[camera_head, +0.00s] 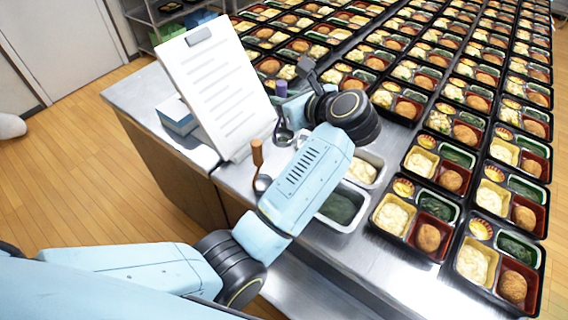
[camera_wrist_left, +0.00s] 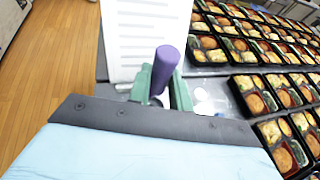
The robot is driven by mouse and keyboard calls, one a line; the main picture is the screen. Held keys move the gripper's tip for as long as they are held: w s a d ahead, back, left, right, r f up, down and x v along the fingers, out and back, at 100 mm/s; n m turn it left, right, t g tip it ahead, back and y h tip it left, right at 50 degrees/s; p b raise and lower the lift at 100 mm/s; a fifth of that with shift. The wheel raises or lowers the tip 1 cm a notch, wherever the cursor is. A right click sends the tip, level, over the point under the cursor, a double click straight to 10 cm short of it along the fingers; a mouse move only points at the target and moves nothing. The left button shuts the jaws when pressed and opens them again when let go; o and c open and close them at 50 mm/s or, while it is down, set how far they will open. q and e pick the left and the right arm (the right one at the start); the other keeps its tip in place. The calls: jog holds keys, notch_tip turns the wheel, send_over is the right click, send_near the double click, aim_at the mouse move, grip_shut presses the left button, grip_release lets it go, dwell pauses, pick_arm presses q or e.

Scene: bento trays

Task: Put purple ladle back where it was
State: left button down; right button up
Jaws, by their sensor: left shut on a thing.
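The purple ladle (camera_head: 281,89) is upright over the steel counter, its purple handle at the top and its dark metal bowl below, beside the white sheet stand. In the left wrist view, its purple handle (camera_wrist_left: 165,66) stands between the two green fingers of my left gripper (camera_wrist_left: 161,88), which is shut on it. In the head view my left wrist hides most of the gripper and part of the ladle. I cannot tell whether the bowl touches the counter. My right gripper is not in view.
A brown-handled ladle (camera_head: 257,153) stands near the stand (camera_head: 212,125). A tray of greens (camera_head: 350,222) and a tray of pale food (camera_head: 375,159) sit by my left arm. A blue box (camera_head: 177,113) is behind the stand. Many bento trays (camera_head: 462,211) fill the right.

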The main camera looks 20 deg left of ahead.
aim_at(285, 139)
pick_arm(q)
notch_tip(285, 139, down, 9)
jog(key=shift+f, duration=0.2)
dwell(0.3)
jog(key=shift+f, duration=0.1)
jog(key=c, duration=1.7)
grip_release()
jog(key=shift+f, duration=0.1)
jog(key=o, duration=0.4)
